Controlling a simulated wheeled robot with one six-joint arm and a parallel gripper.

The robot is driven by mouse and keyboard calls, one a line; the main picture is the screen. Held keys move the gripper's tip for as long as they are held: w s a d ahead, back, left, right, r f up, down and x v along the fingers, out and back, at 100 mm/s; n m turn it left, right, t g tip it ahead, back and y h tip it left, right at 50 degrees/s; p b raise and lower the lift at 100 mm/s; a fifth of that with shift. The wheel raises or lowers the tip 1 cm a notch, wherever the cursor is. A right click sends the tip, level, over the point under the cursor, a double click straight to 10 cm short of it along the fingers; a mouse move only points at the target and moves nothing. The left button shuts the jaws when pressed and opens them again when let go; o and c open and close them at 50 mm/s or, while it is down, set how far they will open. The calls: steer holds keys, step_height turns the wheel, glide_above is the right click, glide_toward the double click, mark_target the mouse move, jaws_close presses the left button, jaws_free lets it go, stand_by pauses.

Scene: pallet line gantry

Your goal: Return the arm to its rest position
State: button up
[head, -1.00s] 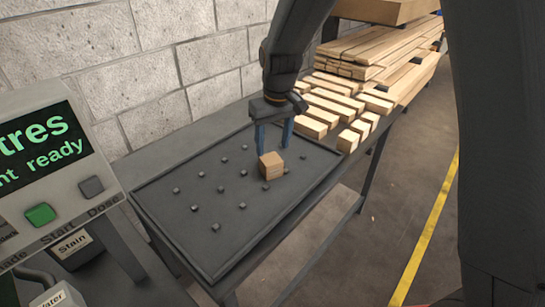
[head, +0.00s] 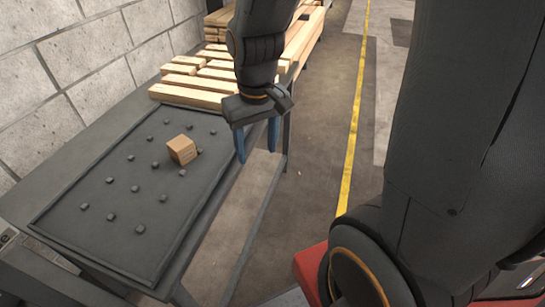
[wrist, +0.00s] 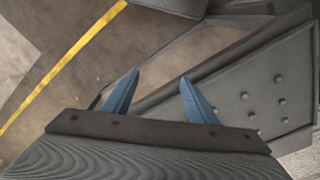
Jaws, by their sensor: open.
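My gripper (head: 258,142) hangs in the head view just off the right edge of the dark tray, over the floor side of the bench. Its two blue fingers are apart with nothing between them. In the wrist view my gripper (wrist: 160,95) is also open and empty, with floor beyond the fingertips. My arm reaches down from the top of the head view, and a large dark link of mine fills the right side.
A small wooden block (head: 182,150) sits on the studded dark tray (head: 75,184). Stacked timber (head: 190,93) lies at the bench's far end. A block wall (head: 60,60) stands to the left. Open floor with a yellow line (head: 352,140) lies to the right.

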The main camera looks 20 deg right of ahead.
steer(key=shift+m, duration=0.5)
steer(key=s, duration=0.1)
steer(key=s+d, duration=0.1)
steer(key=s, duration=0.1)
steer(key=s+d+f, duration=0.1)
steer(key=shift+s+d, duration=0.2)
steer(key=shift+d, duration=0.05)
stand_by(0.5)
